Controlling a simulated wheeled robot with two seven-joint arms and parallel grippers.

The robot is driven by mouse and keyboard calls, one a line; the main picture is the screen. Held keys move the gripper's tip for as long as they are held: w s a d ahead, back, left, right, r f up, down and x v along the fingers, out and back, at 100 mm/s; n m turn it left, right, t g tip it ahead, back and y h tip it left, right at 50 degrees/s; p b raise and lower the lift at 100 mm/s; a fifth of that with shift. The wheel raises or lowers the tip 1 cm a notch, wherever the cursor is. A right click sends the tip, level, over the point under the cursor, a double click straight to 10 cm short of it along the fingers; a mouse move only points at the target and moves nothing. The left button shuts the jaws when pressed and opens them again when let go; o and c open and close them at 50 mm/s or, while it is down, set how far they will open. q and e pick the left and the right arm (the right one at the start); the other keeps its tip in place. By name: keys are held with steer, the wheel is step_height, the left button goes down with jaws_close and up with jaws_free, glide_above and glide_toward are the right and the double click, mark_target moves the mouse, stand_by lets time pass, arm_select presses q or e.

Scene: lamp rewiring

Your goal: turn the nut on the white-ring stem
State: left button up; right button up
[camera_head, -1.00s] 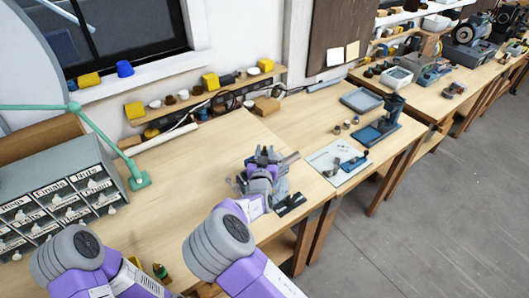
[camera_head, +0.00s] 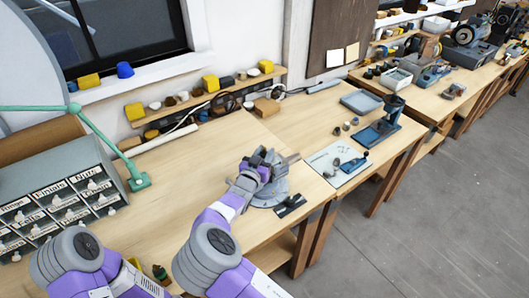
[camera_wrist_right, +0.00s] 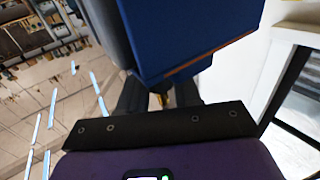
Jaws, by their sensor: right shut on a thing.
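A grey fixture with a round base (camera_head: 272,196) stands near the front edge of the middle bench. My right gripper (camera_head: 264,168) reaches into it from the front left. In the right wrist view my right gripper (camera_wrist_right: 162,100) is shut on a small brass-coloured piece (camera_wrist_right: 163,99), probably the nut. A large blue block (camera_wrist_right: 185,35) fills the view just beyond it. I cannot make out the white ring or the stem in either view. My left arm shows at the lower left of the head view, but its gripper is out of view.
A dark flat piece (camera_head: 289,206) lies in front of the fixture. A white mat (camera_head: 335,163) with small tools lies to its right. A labelled drawer cabinet (camera_head: 60,195) and a green lamp arm (camera_head: 105,147) stand left. The bench between cabinet and fixture is clear.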

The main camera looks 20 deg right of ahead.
steer(key=shift+w+r+m+g+h+p, duration=0.1)
steer(key=shift+r+m+g+h+p, duration=0.25)
steer(key=shift+h, duration=0.25)
steer(key=shift+f+m+g, duration=0.1)
steer(key=shift+m+g, duration=0.15)
steer(key=o, duration=1)
steer(key=shift+f, duration=0.2)
steer(key=shift+c, duration=0.2)
